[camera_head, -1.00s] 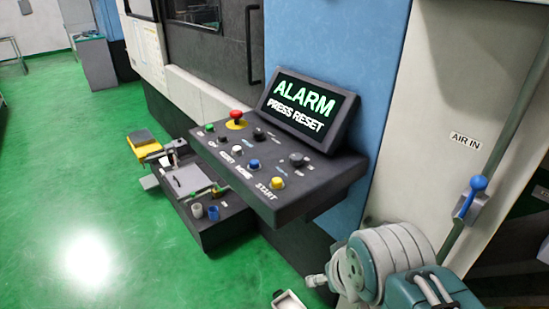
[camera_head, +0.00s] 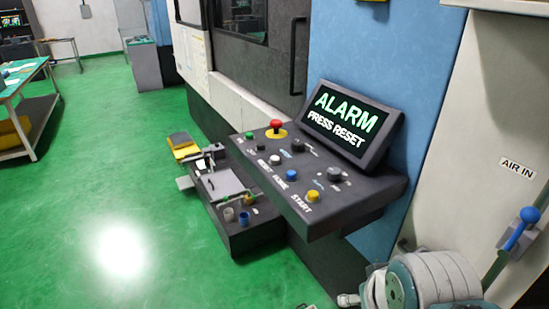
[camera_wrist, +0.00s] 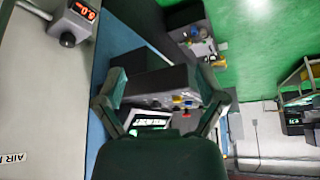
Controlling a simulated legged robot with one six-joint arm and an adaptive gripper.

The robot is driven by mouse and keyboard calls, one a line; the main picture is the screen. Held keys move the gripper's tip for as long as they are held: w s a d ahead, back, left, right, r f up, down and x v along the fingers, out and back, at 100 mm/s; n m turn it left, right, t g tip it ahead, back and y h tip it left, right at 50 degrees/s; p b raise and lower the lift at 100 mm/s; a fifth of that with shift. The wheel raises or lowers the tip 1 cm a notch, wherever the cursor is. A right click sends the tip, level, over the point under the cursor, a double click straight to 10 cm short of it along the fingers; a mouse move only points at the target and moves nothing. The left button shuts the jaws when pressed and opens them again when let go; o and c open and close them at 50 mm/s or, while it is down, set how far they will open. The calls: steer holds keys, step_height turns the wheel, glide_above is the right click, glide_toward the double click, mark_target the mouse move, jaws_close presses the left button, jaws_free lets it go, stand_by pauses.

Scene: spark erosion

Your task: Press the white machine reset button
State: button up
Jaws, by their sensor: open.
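The white reset button (camera_head: 275,160) sits on the sloped dark control panel (camera_head: 338,221), above the printed RESET label in the head view. The screen (camera_head: 350,122) behind it reads ALARM, PRESS RESET. A red mushroom button (camera_head: 275,125), a green button (camera_head: 249,136), a blue button (camera_head: 291,174) and a yellow button (camera_head: 313,196) share the panel. In the wrist view my gripper (camera_wrist: 162,72) is open and empty, its fingers spread. The panel (camera_wrist: 150,85) shows beyond and between them, with gripper and panel apart. I cannot pick out the white button there.
A dark bench (camera_head: 240,241) with small cups and a yellow block juts out left of the panel. The AIR IN lever (camera_head: 522,228) is at the right. A green-topped table (camera_head: 20,78) stands far left. The green floor between is clear. A numeric display (camera_wrist: 82,11) shows in the wrist view.

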jaws_close()
stand_by(1.1)
